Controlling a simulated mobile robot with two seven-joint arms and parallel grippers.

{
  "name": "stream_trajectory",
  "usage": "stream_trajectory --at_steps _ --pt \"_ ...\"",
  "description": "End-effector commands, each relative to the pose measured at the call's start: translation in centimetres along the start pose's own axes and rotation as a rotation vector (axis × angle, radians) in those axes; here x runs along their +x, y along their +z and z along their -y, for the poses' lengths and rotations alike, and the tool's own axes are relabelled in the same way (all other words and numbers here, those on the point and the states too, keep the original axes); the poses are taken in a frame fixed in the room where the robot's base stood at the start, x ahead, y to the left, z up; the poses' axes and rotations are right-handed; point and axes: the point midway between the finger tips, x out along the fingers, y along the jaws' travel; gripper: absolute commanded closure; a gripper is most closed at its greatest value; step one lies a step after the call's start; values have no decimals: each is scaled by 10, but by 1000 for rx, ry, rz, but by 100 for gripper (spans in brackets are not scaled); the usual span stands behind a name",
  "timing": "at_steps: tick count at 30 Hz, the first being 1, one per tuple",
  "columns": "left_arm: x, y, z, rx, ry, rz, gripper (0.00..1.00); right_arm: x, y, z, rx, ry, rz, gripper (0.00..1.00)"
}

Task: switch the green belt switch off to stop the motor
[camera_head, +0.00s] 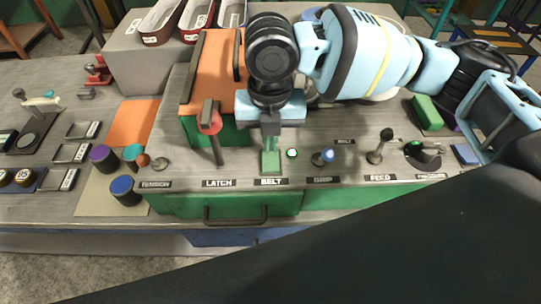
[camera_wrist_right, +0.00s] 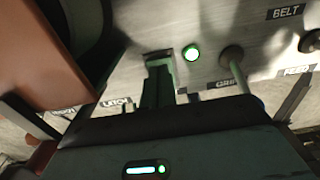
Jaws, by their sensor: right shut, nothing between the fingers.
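The green belt switch (camera_head: 270,164) stands above the BELT label (camera_head: 271,182) on the console's front strip. In the right wrist view the green switch (camera_wrist_right: 157,85) shows just beyond the gripper body. A small round lamp (camera_head: 292,153) beside it glows green, and the lamp (camera_wrist_right: 193,52) is also lit in the wrist view. My right gripper (camera_head: 270,135) points down directly over the switch, shut and empty. Its tips overlap the switch's upper part, and I cannot tell whether they touch. My left gripper is not in view.
The red-collared latch lever (camera_head: 211,122) stands close left of the gripper. An orange-topped box (camera_head: 214,65) is behind. To the right are a blue-capped knob (camera_head: 326,156) and a black-topped feed lever (camera_head: 386,135). A dark handle (camera_head: 236,215) is on the front face.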

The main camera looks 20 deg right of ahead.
Motion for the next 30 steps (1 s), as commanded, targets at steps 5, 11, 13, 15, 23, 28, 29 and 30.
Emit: stream_trajectory --at_steps 5,11,13,15,23,28,29,30 --pt "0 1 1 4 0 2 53 3 0 0 0 0 0 100" --pt "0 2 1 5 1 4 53 5 0 0 0 0 0 100" --pt "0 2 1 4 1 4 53 6 0 0 0 0 0 100" --pt "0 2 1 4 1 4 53 7 0 0 0 0 0 100" --pt "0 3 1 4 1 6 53 10 0 0 0 0 -1 100" --pt "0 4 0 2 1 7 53 13 0 0 0 -1 -1 100" --pt "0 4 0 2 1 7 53 13 0 0 0 -1 -1 100" --pt "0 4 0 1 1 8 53 14 0 0 0 -1 -1 100"
